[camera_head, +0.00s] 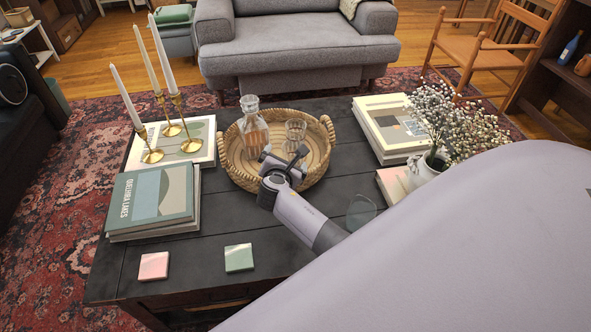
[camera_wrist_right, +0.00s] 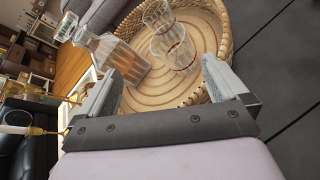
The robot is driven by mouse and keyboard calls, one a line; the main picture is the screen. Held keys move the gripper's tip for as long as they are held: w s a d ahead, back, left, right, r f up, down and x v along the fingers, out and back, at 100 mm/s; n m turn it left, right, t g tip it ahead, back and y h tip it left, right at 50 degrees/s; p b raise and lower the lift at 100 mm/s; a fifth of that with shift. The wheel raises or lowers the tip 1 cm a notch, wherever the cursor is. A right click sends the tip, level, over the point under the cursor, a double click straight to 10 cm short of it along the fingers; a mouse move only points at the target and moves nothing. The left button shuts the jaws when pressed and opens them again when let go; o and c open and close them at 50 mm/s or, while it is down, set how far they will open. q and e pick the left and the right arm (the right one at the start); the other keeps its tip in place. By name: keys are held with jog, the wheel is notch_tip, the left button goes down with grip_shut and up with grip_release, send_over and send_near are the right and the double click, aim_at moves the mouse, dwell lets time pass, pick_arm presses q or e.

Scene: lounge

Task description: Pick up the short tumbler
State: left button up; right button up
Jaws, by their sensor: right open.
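A clear, short glass tumbler (camera_head: 295,129) stands in the round wicker tray (camera_head: 227,158), right of a glass decanter (camera_head: 254,127) with amber liquid. In the right wrist view the tumbler (camera_wrist_right: 174,48) lies beyond the fingertips, and a second clear glass outline (camera_wrist_right: 158,14) shows close behind it. Whether these are two separate glasses is unclear. My right gripper (camera_head: 284,157) is open and empty, over the near part of the tray, on the near side of the tumbler. In the wrist view its fingers (camera_wrist_right: 162,74) stand apart with the tray floor between them. My left gripper is out of view.
Books (camera_head: 152,200) and brass candlesticks (camera_head: 170,128) stand left of the tray. More books (camera_head: 393,128) and a white flower vase (camera_head: 425,170) stand right. A translucent bluish object (camera_head: 361,211) sits beside my right arm. Two coasters (camera_head: 239,258) (camera_head: 153,266) lie near the front edge.

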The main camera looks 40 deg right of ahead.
jog(key=s+a+r+m+t+y, duration=0.4)
jog(key=s+a+r+m, duration=0.2)
jog(key=s+r+m, duration=0.15)
jog(key=s+a+f+m+g+y, duration=0.2)
jog(key=s+a+f+m+y, duration=0.3)
jog(key=s, duration=0.5)
jog(key=s+a+f+m+g+y, duration=0.2)
jog(key=s+a+f+m, duration=0.25)
jog(key=s+m, duration=0.4)
notch_tip(320, 180, up, 11)
jog(key=s+d+p, duration=0.1)
jog(key=p, duration=1.2)
jog(key=shift+s+d+f+n+t+p, duration=0.2)
jog(key=shift+s+n+t+p, duration=0.1)
jog(key=shift+s+n+p, duration=0.1)
